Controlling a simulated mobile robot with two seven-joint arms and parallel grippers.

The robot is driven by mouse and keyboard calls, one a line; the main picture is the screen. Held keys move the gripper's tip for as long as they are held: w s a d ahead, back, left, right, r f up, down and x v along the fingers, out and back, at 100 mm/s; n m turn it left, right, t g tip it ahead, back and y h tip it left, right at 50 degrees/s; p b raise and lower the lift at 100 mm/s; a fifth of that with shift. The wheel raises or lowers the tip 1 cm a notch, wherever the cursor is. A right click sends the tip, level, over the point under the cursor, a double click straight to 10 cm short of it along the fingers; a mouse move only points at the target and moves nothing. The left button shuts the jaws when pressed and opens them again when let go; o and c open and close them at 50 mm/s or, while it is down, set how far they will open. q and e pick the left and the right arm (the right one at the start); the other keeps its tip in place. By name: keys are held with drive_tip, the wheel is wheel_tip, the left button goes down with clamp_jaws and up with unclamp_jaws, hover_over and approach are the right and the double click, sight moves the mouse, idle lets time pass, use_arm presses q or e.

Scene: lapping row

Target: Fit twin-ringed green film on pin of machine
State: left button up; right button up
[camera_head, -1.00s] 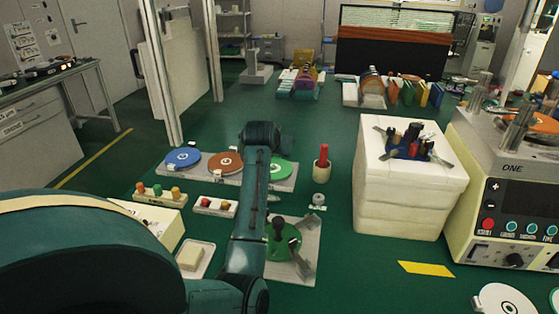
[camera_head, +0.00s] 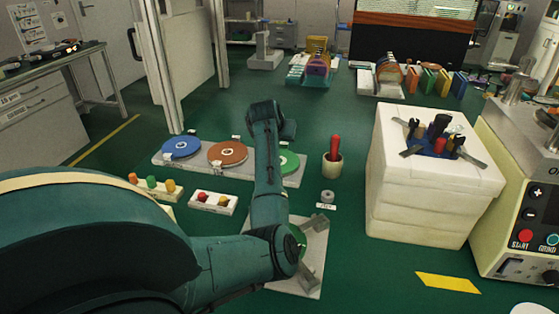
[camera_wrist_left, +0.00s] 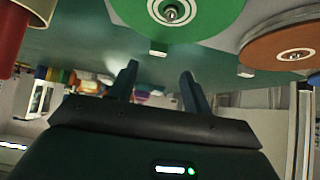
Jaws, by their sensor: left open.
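A green film disc (camera_head: 289,161) lies at the right end of a pale floor tray (camera_head: 297,178), partly hidden by my left arm. In the left wrist view the green disc (camera_wrist_left: 205,22) shows pale rings around its central metal pin, cut by the top edge. Another green disc (camera_head: 298,237) sits on a pale plate with metal arms, mostly behind my arm. My left gripper (camera_wrist_left: 158,73) is open and empty, apart from the disc in the picture. In the head view its fingers are hidden. The cream machine (camera_head: 500,225) stands at the right edge with metal posts on top.
Blue (camera_head: 181,149) and orange (camera_head: 228,154) discs share the tray. A red-handled tool stands in a cup (camera_head: 333,168). Button boxes (camera_head: 213,203) sit left of my arm. Green floor is open behind the tray.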

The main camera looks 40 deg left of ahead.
sight(284, 144)
use_arm(q)
drive_tip(key=x, duration=0.4)
drive_tip(key=shift+s+d+f+b, duration=0.1)
drive_tip(key=shift+d+f+b, duration=0.2)
drive_tip(key=shift+b, duration=0.1)
drive_tip(key=shift+w+a+f, duration=0.25)
drive_tip(key=shift+w+f, duration=0.2)
drive_tip(key=c, duration=1.1)
